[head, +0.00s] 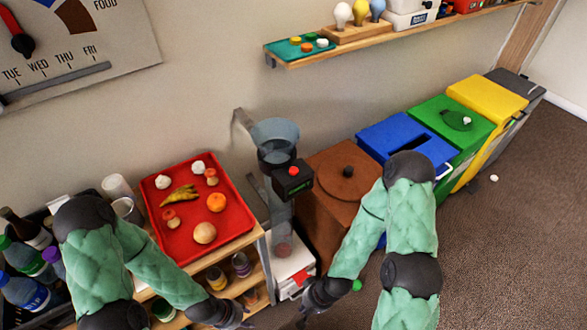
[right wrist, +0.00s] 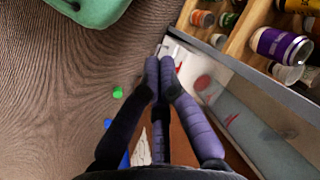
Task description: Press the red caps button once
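A red button (head: 293,171) sits on top of a small black box (head: 293,184) fixed to a clear upright tube with a funnel (head: 276,135). No label is readable on it. My right gripper (head: 318,297) is low, beside the white base (head: 292,270) of the tube, well below and apart from the button. In the right wrist view its fingers (right wrist: 160,66) meet at the tips with nothing between them. A small red piece (head: 301,278) lies at the white base. My left gripper (head: 236,316) is in front of the wooden shelf; its finger opening is unclear.
A red tray (head: 242,220) with fruit and mushrooms stands left of the tube. A brown bin (head: 325,188) stands right of it, then blue (head: 372,135), green (head: 446,118) and yellow (head: 487,98) bins. A wall shelf (head: 330,52) hangs above. Carpet at right is mostly clear.

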